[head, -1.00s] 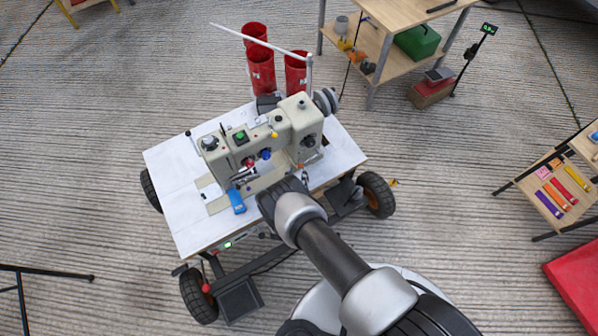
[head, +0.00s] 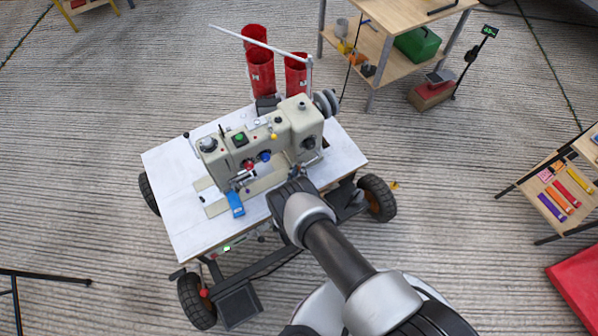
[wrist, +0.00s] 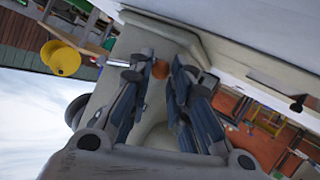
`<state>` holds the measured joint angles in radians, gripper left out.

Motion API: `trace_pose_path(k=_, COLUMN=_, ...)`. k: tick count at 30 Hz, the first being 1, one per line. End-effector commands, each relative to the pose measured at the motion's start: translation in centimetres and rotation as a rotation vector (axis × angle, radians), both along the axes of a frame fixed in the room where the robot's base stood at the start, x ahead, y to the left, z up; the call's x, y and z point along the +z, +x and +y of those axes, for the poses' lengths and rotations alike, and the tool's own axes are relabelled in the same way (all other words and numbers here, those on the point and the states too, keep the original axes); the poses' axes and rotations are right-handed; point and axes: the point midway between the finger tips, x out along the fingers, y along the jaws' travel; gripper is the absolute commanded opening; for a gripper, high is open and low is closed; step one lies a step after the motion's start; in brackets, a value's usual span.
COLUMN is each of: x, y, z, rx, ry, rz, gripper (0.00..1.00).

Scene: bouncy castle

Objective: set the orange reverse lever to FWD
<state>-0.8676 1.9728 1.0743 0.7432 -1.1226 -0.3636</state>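In the wrist view a round orange knob (wrist: 160,69), which looks like the end of the reverse lever, sits between the tips of my gripper (wrist: 160,74). The two fingers stand apart on either side of it. I cannot tell whether either finger touches it. The lever's setting and any FWD mark cannot be read. The cream sewing machine (head: 270,134) stands on a white-topped wheeled table (head: 178,190). In the head view my wrist is at the machine's front right, and my arm hides the fingers and knob.
A blue item (head: 235,204) lies near the table's front edge. Red thread cones (head: 261,70) and a thin thread arm stand behind the machine. The machine's pale body is close around my gripper in the wrist view. A wooden workbench (head: 400,20) is at the back right.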

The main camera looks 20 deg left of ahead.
Motion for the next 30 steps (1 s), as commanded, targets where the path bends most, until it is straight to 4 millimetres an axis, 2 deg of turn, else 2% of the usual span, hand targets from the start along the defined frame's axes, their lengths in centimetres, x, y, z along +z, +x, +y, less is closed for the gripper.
trace_pose_path(k=7, x=0.0, y=0.0, z=-0.1, rx=-0.002, ry=0.0, rz=-0.001, gripper=0.0)
trace_pose_path(k=20, x=0.1, y=0.0, z=-0.1, rx=-0.003, ry=0.001, rz=0.001, gripper=0.0)
trace_pose_path(k=30, x=3.1, y=0.2, z=-0.2, rx=-0.005, ry=0.153, rz=0.18, gripper=0.0)
